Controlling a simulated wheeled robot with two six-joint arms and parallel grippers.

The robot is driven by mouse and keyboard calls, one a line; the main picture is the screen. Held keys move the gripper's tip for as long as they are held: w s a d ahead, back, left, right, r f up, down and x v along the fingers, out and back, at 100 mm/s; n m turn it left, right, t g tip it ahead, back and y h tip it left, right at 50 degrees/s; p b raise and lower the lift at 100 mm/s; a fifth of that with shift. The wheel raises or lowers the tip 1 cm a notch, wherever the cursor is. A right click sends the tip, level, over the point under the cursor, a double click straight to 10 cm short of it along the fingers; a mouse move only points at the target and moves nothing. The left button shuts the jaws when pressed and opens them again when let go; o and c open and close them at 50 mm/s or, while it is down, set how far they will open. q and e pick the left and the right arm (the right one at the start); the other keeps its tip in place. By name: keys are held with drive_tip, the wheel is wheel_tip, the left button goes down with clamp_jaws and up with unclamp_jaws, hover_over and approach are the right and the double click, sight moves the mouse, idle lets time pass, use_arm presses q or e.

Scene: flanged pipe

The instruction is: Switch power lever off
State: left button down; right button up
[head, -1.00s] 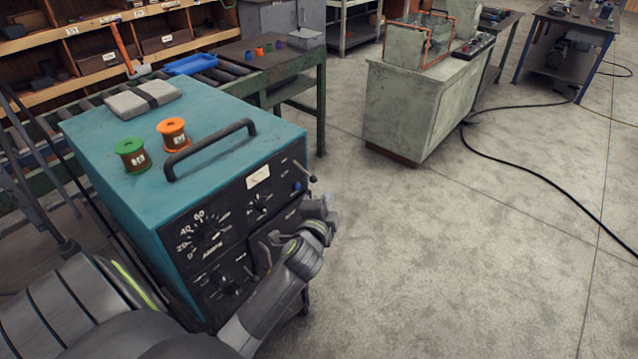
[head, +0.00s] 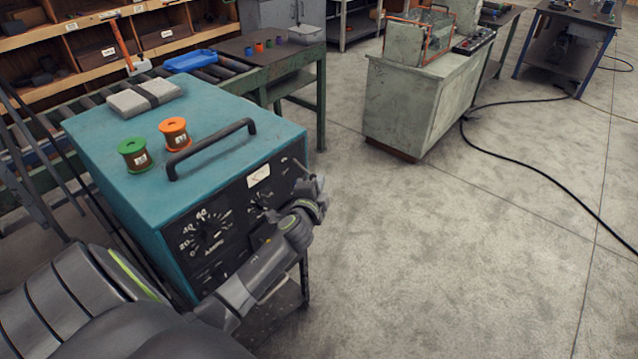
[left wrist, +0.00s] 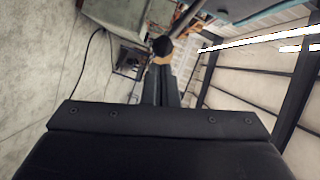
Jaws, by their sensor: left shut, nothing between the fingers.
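The teal power unit (head: 225,115) stands at the left with its black dial panel (head: 215,228) facing front. The power lever (head: 299,164) is a thin rod at the panel's upper right. In the left wrist view the lever's black ball knob (left wrist: 162,46) shows just past my fingertips, its rod running to the upper right. My left gripper (head: 319,184) is in front of the panel's right end, close to the lever. Its fingers (left wrist: 160,68) are shut and empty. I cannot tell whether they touch the knob. My right gripper is out of view.
A black handle (head: 212,146), a green spool (head: 134,154) and an orange spool (head: 175,134) are on the unit's top. A roller table (head: 262,66) stands behind. The floor (head: 430,260) to the right is clear, apart from a black cable (head: 545,163).

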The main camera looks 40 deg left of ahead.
use_arm(q)
drive_tip(key=b, duration=0.1)
drive_tip(key=f+m+b, duration=0.1)
drive_tip(key=b, duration=0.1)
drive_tip(key=shift+s+a+f+t, duration=0.1)
drive_tip(key=shift+a+f+t, duration=0.05)
drive_tip(key=shift+a+t, duration=0.2)
idle(0.3)
